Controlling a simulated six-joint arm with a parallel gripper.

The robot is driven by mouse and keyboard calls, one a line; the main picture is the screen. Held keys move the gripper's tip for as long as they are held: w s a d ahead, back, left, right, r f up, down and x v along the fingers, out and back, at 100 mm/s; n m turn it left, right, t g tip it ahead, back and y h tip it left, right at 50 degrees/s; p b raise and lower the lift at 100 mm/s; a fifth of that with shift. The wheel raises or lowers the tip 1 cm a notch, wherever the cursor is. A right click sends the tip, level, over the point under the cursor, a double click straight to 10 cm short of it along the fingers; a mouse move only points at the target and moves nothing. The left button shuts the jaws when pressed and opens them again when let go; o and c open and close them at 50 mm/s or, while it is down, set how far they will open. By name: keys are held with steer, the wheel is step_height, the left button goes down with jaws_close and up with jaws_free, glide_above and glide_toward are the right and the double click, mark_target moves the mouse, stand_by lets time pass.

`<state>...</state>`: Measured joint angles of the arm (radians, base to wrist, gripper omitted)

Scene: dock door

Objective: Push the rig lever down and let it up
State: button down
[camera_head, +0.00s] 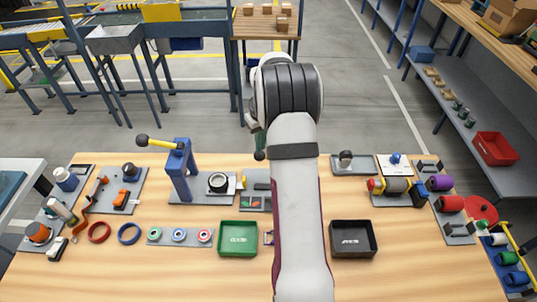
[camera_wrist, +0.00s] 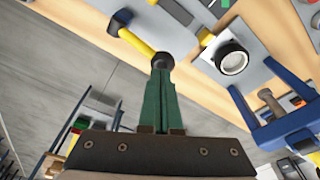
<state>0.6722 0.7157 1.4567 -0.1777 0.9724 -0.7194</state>
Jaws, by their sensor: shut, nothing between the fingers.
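A blue rig post (camera_head: 181,170) stands on a grey plate at the left centre of the bench. Its yellow lever (camera_head: 162,143), with a black ball on the end, points left and looks near level. My gripper (camera_wrist: 160,100) has green fingers, shut and empty, pointing down past the bench's far edge. A black ball (camera_wrist: 162,61) on the end of another yellow bar (camera_wrist: 136,40) shows right at my fingertips; I cannot tell whether they touch. In the head view my arm hides that bar, and a dark ball (camera_head: 259,155) shows below the fingers.
A black-and-white ring (camera_head: 218,183) sits right of the blue post. A green tray (camera_head: 238,239) and a black tray (camera_head: 353,239) lie on the near bench, either side of my arm. Coloured rolls and fixtures fill the right end. Open floor lies behind the bench.

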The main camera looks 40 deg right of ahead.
mark_target(259, 153)
steer(key=shift+f, duration=0.75)
steer(key=shift+w+a+f, duration=0.1)
steer(key=shift+a+f, duration=0.05)
steer(key=shift+f, duration=0.45)
steer(key=shift+w+a+f, duration=0.1)
steer(key=shift+f, duration=0.45)
stand_by(0.3)
steer(key=shift+f, duration=0.7)
stand_by(0.6)
stand_by(0.5)
steer(key=shift+r, duration=5.05)
